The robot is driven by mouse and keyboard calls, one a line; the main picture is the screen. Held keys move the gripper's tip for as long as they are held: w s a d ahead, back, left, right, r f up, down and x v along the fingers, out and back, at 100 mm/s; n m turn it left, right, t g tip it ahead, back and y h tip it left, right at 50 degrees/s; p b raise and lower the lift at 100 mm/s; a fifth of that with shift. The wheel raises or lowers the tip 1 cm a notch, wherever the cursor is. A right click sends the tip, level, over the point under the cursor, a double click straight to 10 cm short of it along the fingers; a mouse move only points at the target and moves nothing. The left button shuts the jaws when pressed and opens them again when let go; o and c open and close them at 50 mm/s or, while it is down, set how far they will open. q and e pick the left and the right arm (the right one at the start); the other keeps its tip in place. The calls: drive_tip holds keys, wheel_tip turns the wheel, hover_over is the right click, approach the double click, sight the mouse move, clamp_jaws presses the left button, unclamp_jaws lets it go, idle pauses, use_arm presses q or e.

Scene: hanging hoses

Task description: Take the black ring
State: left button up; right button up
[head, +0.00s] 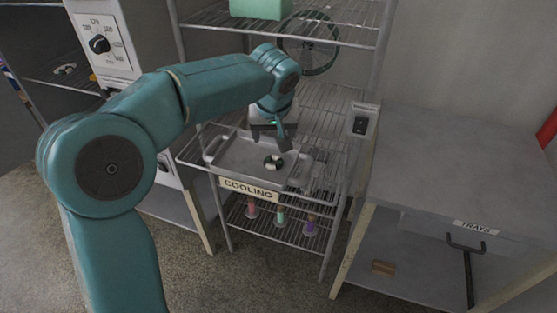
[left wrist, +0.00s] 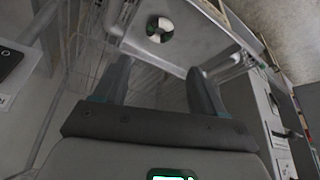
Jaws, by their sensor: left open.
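A small round piece with dark and pale segments (head: 273,162) lies on the metal tray (head: 232,153) on the rack marked COOLING. It looks ring-like, but I cannot make out a plain all-black ring. It also shows in the left wrist view (left wrist: 159,29), beyond the fingertips. My left gripper (head: 271,138) is open and empty, pointing down above the tray, a little behind the piece in the head view. Both fingers show apart in the left wrist view (left wrist: 159,70), not touching the piece. My right gripper is not in view.
The tray has raised handles. A wire shelf (head: 320,50) hangs above, with a fan (head: 308,43) behind it. Several coloured upright items stand on the lower shelf, including a green one (head: 280,218). A grey table (head: 440,150) stands right, an oven with a dial (head: 99,44) left.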

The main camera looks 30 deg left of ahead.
use_arm(q)
approach(274, 160)
drive_tip(key=shift+s+a+f, duration=0.1)
drive_tip(key=shift+f, duration=0.45)
drive_tip(key=shift+s+a+f, duration=0.1)
drive_tip(key=shift+f, duration=0.4)
drive_tip(key=shift+a+f+p, duration=0.1)
drive_tip(key=shift+f+p, duration=0.15)
drive_tip(key=shift+p, duration=0.05)
drive_tip(key=p+x, duration=0.1)
drive_tip(key=x, duration=0.3)
drive_tip(key=shift+w+f, duration=0.3)
drive_tip(key=shift+f, duration=0.05)
drive_tip(key=shift+s+r, duration=0.1)
drive_tip(key=shift+s, duration=0.05)
drive_tip(key=shift+c, duration=0.3)
drive_tip(key=c, duration=0.7)
